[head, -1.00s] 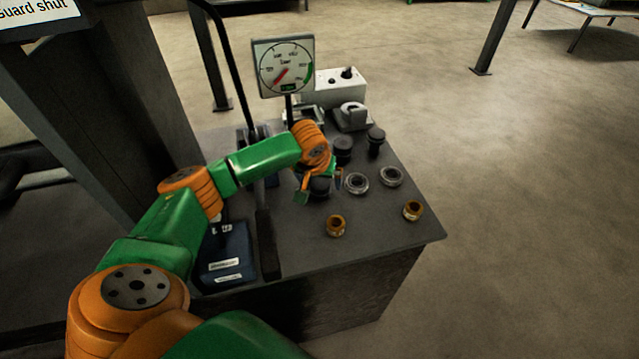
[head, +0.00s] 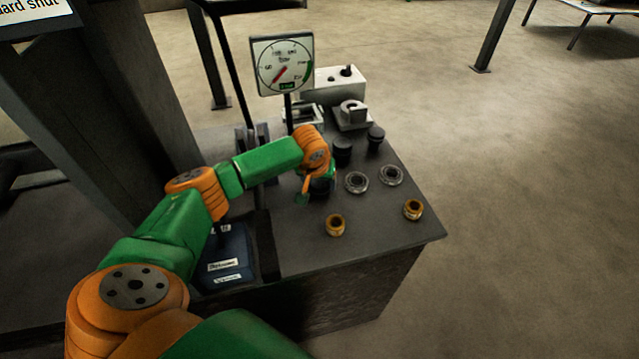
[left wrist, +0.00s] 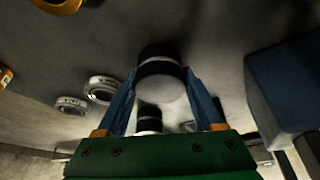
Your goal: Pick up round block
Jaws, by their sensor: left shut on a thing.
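The round block is a short black cylinder; in the left wrist view the round block (left wrist: 160,68) sits between the two fingers, a pale grey end facing the camera. In the head view it (head: 321,187) is partly hidden by my gripper. My left gripper (head: 317,187) is shut on it, low over the dark bench top. The fingers of the left gripper (left wrist: 161,80) touch both sides of the block. Whether the block is clear of the bench I cannot tell. My right gripper is not in view.
Two more black cylinders (head: 343,148) (head: 376,138) stand behind. Two grey rings (head: 356,182) (head: 391,175) and two brass rings (head: 335,225) (head: 413,209) lie to the right. A dial gauge (head: 283,66) stands at the back. A dark blue box (head: 226,252) is front left.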

